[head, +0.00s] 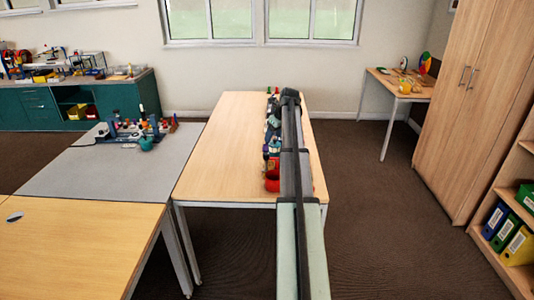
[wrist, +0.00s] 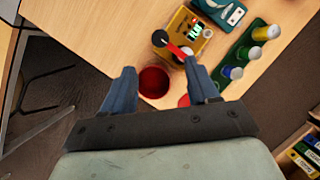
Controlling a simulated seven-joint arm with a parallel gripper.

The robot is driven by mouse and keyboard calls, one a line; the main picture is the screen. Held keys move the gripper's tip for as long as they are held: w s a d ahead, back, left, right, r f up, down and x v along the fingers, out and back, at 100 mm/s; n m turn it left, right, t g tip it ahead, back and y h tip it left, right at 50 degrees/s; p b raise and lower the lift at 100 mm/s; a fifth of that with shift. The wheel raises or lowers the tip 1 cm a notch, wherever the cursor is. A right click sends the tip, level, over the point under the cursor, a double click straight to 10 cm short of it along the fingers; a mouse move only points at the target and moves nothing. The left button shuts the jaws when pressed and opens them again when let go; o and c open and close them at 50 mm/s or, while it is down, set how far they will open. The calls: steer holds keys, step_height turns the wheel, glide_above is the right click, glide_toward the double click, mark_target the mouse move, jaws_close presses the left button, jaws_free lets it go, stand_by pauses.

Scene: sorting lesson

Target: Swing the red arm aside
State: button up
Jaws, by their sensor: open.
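The box carries a small green-and-white part and an orange part. My gripper (wrist: 160,66) is open, its two blue fingers spread, with the red arm beyond the fingertips; the right fingertip appears close to the bar's lower end. I cannot tell if they touch. A round dark-red container (wrist: 154,82) shows between the fingers. In the head view my own arm hides the gripper and most of the things there.
A green rack (wrist: 232,62) with several capped cylinders stands right of the box, and a teal device (wrist: 221,12) lies above it. A red container (head: 272,183) sits near the front of the wooden table (head: 225,150). The table's left part is bare.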

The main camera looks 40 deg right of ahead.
mark_target(266, 154)
steer(key=x, duration=1.2)
steer(key=shift+w, duration=0.1)
steer(key=c, duration=1)
